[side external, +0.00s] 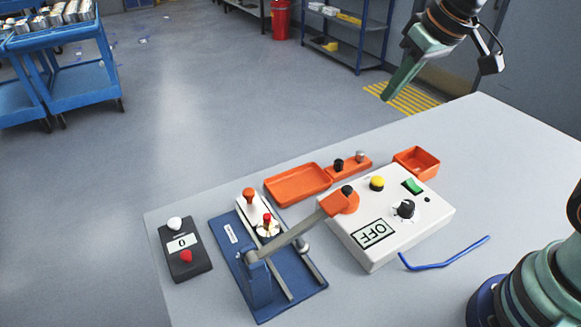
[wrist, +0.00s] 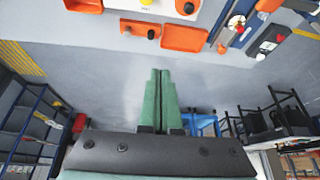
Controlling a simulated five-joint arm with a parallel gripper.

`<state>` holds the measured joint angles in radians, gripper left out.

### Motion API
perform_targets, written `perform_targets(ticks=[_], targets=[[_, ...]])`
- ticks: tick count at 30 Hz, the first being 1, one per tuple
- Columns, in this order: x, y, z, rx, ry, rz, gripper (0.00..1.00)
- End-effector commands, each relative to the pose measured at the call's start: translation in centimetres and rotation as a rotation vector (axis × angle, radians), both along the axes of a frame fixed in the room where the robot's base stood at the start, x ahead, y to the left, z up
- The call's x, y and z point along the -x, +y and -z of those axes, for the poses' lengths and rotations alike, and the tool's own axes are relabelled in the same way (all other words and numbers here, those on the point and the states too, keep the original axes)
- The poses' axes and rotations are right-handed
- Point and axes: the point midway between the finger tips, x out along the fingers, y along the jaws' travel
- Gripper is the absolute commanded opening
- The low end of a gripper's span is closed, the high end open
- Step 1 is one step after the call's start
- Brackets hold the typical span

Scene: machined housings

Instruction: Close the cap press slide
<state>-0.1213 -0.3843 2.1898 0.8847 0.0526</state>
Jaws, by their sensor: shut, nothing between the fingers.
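The cap press has a blue base (side external: 262,306) and lies on the grey table. A white slide plate (side external: 244,208) with an orange knob (side external: 248,194) sits at its far end. A red-topped piece (side external: 267,219) stands on a round metal seat near the slide. A grey lever (side external: 290,237) with an orange end slants across the press. Part of the press shows at the upper right of the wrist view (wrist: 241,39). My gripper (side external: 387,97) is shut and empty, high above and beyond the table's far edge, well apart from the press. Its fingers (wrist: 160,72) touch each other.
A white control box (side external: 385,260) marked OFF stands right of the press. A dark counter box (side external: 190,262) lies to its left. An orange tray (side external: 297,186), a knob holder (side external: 350,166) and an orange bin (side external: 416,161) line the back. A blue rod (side external: 445,262) lies in front.

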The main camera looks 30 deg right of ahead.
Motion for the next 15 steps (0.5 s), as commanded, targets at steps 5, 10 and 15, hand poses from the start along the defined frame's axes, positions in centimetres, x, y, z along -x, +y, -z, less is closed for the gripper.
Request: perform_targets(ticks=[5, 10, 15], targets=[[-4.8, 4.0, 0.4, -0.009, 0.033, -0.051, 0.0], [-8.9, 8.3, 2.0, -0.016, 0.06, -0.095, 0.0], [-12.3, 13.2, 4.8, -0.02, 0.088, -0.138, 0.0]])
